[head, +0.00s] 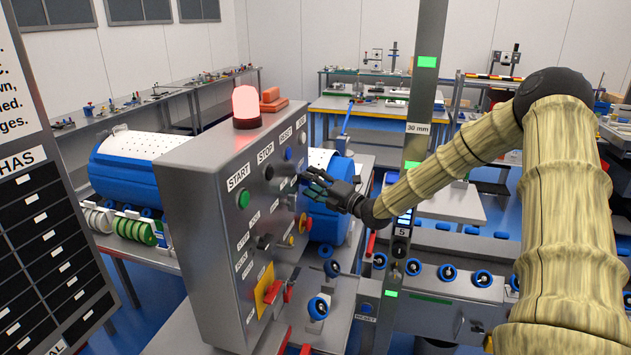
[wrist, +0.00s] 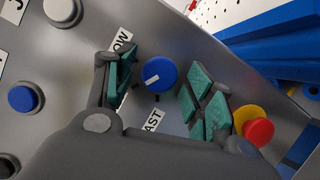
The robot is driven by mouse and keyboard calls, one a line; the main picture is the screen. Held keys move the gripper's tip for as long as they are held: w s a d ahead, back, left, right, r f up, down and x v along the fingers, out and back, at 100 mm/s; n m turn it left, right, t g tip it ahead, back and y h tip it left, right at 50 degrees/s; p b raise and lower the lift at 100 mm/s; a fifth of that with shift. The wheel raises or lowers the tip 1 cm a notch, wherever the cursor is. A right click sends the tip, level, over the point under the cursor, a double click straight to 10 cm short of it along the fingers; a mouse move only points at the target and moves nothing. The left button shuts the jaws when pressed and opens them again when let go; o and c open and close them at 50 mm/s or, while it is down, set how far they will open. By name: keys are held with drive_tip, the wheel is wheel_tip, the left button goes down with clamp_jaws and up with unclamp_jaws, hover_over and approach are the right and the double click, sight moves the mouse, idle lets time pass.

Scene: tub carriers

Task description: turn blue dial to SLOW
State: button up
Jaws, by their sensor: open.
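In the wrist view the blue dial (wrist: 163,70) sits on the grey panel, with a short white mark pointing left and slightly down. A partly covered label ending in "OW" (wrist: 122,42) is at its upper left. A label showing "AST" (wrist: 153,121) is below it. The mark lies between these labels. My gripper (wrist: 158,84) is open, with one teal-padded finger on each side of the dial. Gaps show between pads and dial. In the head view my gripper (head: 316,184) is at the panel's right part and hides the dial.
The grey control box (head: 190,225) carries a green START button (head: 243,199), a red lamp (head: 246,106) and a yellow-red lever (head: 270,291). In the wrist view a red knob on yellow (wrist: 258,131) is close to my right finger. A grey post (head: 424,90) stands beside my arm.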

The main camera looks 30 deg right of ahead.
drive_tip(key=c, duration=1)
drive_tip(key=shift+d+f+m+g, duration=0.15)
drive_tip(key=shift+m+g, duration=0.15)
drive_tip(key=shift+m, duration=0.5)
drive_tip(key=shift+w+r+m+g+p, duration=0.15)
drive_tip(key=shift+m+g+p, duration=0.45)
drive_tip(key=shift+m, duration=0.85)
drive_tip(key=shift+s+r+m+g+p, duration=0.1)
drive_tip(key=shift+r+m+g+p, duration=0.15)
drive_tip(key=shift+m+g+p, duration=0.75)
drive_tip(key=shift+w+r+m+g, duration=0.15)
drive_tip(key=shift+m+g, duration=0.25)
drive_tip(key=shift+m, duration=1.45)
drive_tip(key=shift+r, duration=0.2)
